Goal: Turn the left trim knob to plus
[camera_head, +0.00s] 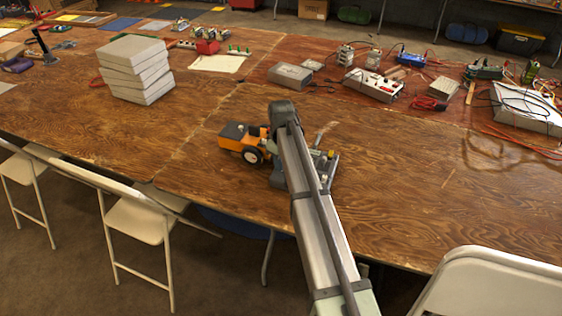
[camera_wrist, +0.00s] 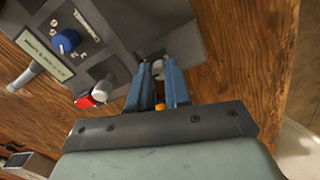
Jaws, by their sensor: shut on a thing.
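In the wrist view, my gripper (camera_wrist: 158,66) has its two blue-grey fingers close around a small pale grey knob (camera_wrist: 158,72) at the edge of a dark grey panel (camera_wrist: 120,20). The knob is mostly hidden between the fingers, and I cannot read its plus or minus marks. A blue knob (camera_wrist: 65,42) with pale marks beside it sits on the panel at upper left. In the head view, the panel (camera_head: 327,165) shows partly behind my arm, and my gripper is hidden there.
A red knob (camera_wrist: 86,102) and a grey handle (camera_wrist: 24,79) are left of my fingers. An orange wheeled vehicle (camera_head: 236,143) stands left of my arm. Stacked grey blocks (camera_head: 135,70) stand farther left. Cabled devices (camera_head: 373,84) lie at the back right.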

